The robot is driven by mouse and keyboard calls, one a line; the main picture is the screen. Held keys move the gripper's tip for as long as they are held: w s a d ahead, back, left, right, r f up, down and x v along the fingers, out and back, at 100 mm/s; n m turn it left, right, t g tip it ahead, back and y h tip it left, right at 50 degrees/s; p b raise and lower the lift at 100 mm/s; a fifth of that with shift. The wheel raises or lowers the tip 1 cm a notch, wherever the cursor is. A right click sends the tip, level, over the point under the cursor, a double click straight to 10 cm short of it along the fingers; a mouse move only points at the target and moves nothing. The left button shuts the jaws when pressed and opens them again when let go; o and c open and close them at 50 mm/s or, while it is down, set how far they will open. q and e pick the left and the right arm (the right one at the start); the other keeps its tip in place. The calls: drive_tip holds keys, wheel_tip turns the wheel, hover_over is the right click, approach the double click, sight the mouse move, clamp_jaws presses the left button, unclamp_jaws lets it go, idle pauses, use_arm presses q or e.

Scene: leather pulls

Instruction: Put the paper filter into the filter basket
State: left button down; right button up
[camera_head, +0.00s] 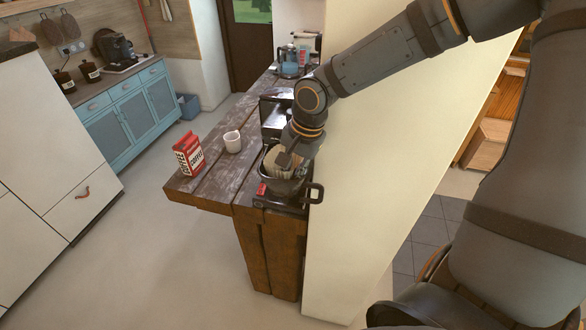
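The paper filter (273,160) is pale and ribbed. It shows at the mouth of the dark filter basket (283,188), which sits at the front of the coffee machine on the wooden counter. The filter's lower part is hidden by the basket rim, so I cannot tell how deep it sits. My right gripper (289,160) reaches down from the upper right, with a dark fingertip against the filter. The far finger is hidden, so I cannot tell whether it grips the filter. My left gripper is not in view.
A black handle (316,193) sticks out at the basket's right, close to a cream wall panel (365,215). A white cup (232,142) and a red-and-white coffee bag (188,156) stand left on the counter (205,187). A blue kettle (288,66) stands at the back.

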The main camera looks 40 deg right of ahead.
drive_tip(key=shift+r, duration=0.45)
drive_tip(key=v, duration=0.2)
drive_tip(key=b+v, duration=0.1)
drive_tip(key=v, duration=0.2)
drive_tip(key=shift+w+d, duration=0.1)
drive_tip(key=shift+w, duration=0.1)
drive_tip(key=v, duration=0.7)
